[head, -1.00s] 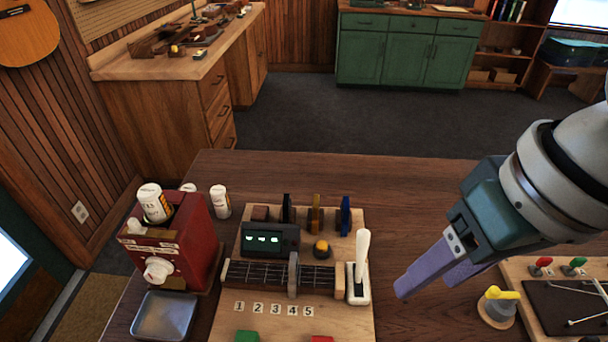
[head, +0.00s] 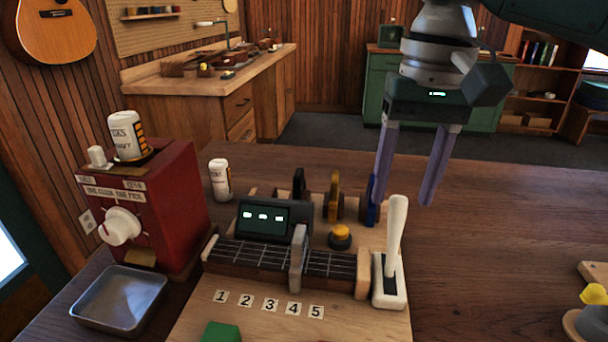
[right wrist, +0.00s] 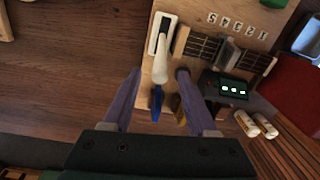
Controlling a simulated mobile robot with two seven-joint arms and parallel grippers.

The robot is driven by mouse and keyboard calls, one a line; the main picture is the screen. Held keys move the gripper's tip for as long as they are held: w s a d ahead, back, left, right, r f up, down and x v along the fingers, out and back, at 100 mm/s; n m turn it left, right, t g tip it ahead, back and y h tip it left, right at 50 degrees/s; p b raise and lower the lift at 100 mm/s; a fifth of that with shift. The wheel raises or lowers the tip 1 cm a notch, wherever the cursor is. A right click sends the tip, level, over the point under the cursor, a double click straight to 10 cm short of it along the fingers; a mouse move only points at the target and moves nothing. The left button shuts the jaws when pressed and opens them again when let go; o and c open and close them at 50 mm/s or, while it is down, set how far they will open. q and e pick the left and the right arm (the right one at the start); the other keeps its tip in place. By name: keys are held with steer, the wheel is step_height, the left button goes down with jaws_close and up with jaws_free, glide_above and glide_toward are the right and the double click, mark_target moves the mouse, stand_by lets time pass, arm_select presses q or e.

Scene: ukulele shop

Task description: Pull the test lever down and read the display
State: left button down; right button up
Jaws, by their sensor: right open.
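The white test lever (head: 396,238) stands nearly upright in its white base at the right end of the wooden board (head: 190,322). The dark display (head: 262,217) on the board shows small lit marks, too small to read. My right gripper (head: 407,203) is open and points down, above and behind the lever, near the blue upright piece (head: 371,200). In the right wrist view the lever (right wrist: 161,68) lies ahead between the two purple fingers (right wrist: 152,75), apart from both. The display also shows there (right wrist: 224,87). My left gripper is out of view.
A fretted neck with a grey slider (head: 298,258) lies left of the lever. A yellow button (head: 340,235) is behind it. A red dispenser (head: 150,205) and metal tray (head: 120,298) stand left. The table right of the lever is largely clear.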

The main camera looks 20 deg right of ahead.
mark_target(401, 198)
steer(key=shift+a+f, duration=0.15)
steer(key=shift+f, duration=2.15)
jaws_close()
